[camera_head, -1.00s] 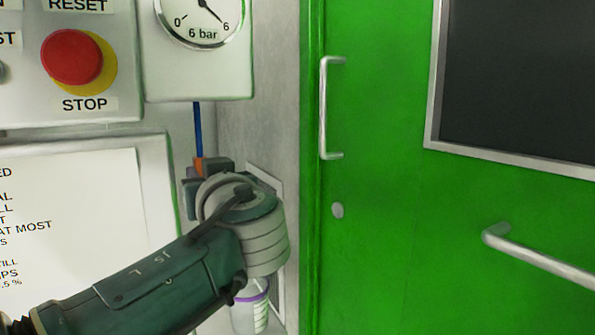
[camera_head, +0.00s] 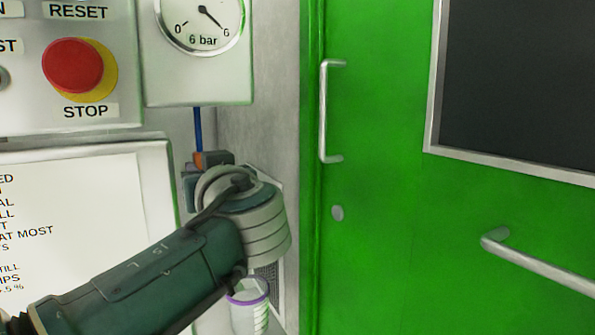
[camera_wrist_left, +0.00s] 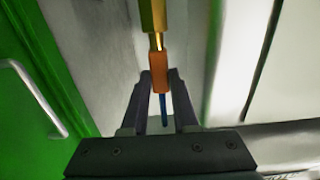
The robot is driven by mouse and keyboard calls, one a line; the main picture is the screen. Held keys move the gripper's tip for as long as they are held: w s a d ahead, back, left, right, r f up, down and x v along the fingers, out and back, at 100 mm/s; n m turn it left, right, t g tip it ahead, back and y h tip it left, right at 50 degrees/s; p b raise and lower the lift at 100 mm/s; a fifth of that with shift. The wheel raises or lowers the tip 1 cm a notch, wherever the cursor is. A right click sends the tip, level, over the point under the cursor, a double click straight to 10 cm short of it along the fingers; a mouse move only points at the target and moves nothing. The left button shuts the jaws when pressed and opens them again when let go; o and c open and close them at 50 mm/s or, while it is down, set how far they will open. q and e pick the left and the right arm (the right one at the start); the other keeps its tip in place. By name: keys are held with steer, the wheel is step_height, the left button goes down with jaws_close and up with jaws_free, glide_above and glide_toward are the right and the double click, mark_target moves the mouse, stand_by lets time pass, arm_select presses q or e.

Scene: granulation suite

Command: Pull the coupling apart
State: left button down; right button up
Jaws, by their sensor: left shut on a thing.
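The coupling shows best in the left wrist view. It has a brass hexagonal body (camera_wrist_left: 152,16), a narrow brass stem (camera_wrist_left: 156,42) and an orange part (camera_wrist_left: 159,68) with a blue hose (camera_wrist_left: 163,108) running from it. My left gripper (camera_wrist_left: 159,76) is shut on the orange part, one dark finger on each side. In the head view the blue hose (camera_head: 198,130) hangs below the gauge and a bit of the orange part (camera_head: 198,160) shows at my left gripper (camera_head: 206,166). The brass body is hidden there behind my wrist. My right gripper is out of view.
A pressure gauge (camera_head: 204,22) and a red stop button (camera_head: 73,66) are above my left arm. A notice sheet (camera_head: 70,225) is at left. A green door (camera_head: 385,240) with metal handles (camera_head: 324,110) is at right. A purple-rimmed cup (camera_head: 248,312) is below my wrist.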

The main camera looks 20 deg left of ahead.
arm_select(q)
steer(key=shift+r, duration=1.6)
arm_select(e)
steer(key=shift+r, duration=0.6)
arm_select(q)
steer(key=c, duration=0.7)
jaws_free()
steer(key=shift+f, duration=0.1)
steer(key=v, duration=1)
steer(key=shift+a, duration=0.1)
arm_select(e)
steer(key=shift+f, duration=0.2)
arm_select(q)
steer(key=shift+s, duration=0.1)
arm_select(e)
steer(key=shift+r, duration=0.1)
